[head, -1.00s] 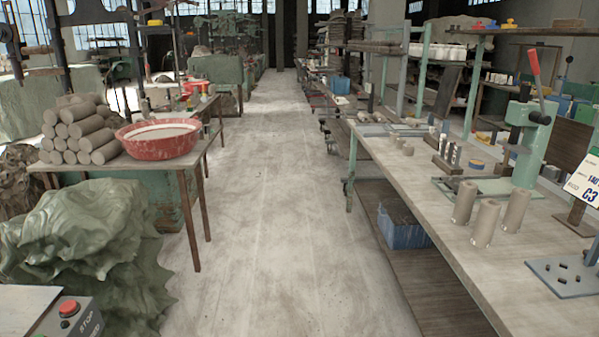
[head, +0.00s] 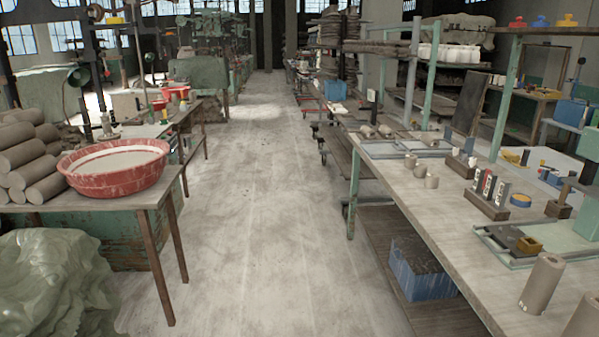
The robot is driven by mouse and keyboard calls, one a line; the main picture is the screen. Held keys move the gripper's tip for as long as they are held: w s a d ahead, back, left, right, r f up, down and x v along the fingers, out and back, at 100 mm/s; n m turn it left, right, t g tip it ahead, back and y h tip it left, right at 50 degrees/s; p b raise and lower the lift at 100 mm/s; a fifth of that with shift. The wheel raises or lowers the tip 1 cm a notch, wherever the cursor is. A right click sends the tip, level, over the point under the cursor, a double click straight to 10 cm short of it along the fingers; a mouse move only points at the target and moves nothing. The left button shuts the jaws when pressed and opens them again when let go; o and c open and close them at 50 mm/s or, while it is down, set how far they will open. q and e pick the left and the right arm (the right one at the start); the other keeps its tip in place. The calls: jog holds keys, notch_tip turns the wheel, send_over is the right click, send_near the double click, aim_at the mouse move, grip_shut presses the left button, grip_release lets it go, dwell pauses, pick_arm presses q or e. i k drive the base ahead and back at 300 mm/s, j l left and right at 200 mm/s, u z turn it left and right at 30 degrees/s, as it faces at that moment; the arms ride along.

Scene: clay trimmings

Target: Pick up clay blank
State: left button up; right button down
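Several grey clay blanks (head: 28,157) are stacked as cylinders on the left table, beside a red basin. On the right bench, an upright grey clay cylinder (head: 541,284) stands near the front, and another (head: 582,318) is cut by the bottom edge. Smaller grey clay pieces (head: 425,172) sit farther back on the bench. Which of these is the task's clay blank I cannot tell. Neither of my grippers shows in the head view.
The left table carries a red basin (head: 113,183). A green-grey draped heap (head: 50,275) lies in front of it. The right bench (head: 455,240) has racks and trays; a blue crate (head: 420,270) sits below. The aisle floor (head: 255,220) between them is clear.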

aim_at(428, 140)
jog(key=i+j+z, duration=0.1)
jog(key=i, duration=1.3)
jog(key=i+z, duration=0.3)
jog(key=i, duration=0.2)
jog(key=i+j+z, duration=0.1)
jog(key=i+z, duration=0.2)
jog(key=i, duration=0.25)
jog(key=i+j+z, duration=0.3)
jog(key=i, duration=0.2)
